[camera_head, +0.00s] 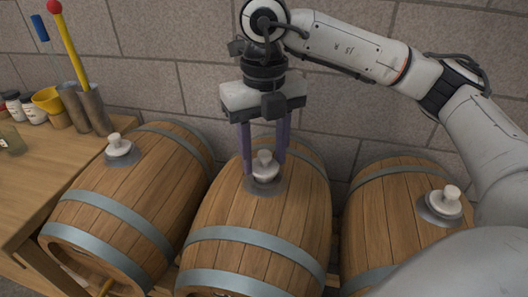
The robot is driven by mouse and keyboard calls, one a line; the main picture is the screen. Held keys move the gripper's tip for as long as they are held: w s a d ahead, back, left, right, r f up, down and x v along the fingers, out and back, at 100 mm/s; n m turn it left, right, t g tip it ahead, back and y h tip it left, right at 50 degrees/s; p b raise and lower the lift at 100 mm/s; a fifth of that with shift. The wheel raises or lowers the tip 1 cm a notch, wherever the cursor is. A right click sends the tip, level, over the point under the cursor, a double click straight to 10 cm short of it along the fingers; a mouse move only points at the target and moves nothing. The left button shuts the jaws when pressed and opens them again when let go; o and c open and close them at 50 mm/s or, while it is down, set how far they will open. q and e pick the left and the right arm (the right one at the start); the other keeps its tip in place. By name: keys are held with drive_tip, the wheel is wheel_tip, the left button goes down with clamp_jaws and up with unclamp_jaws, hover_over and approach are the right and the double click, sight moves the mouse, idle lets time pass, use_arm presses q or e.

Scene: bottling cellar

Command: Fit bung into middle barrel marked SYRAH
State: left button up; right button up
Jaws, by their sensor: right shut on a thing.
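The middle barrel (240,219) lies on its side with its top facing up; no SYRAH mark is readable on it in this view. A pale bung (265,165) with a knob sits at the grey round plate (266,186) on the top of this barrel. My right gripper (265,172) comes down from above, its purple fingers on either side of the bung and shut on it. The bung is upright over the plate; I cannot tell how deep it sits in the hole. My left gripper is not in view.
The left barrel (150,185) and right barrel (385,215) each carry a similar pale bung, the left one (119,146) and the right one (444,203). A wooden table (30,190) with metal cups, a yellow cup and jars stands at left. A stone block wall is close behind.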

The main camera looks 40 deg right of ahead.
drive_tip(key=shift+f+b, duration=0.45)
drive_tip(key=shift+f, duration=0.1)
idle(0.5)
drive_tip(key=o, duration=1.6)
drive_tip(key=shift+r, duration=0.1)
drive_tip(key=shift+r+p, duration=2.95)
drive_tip(key=shift+r, duration=0.95)
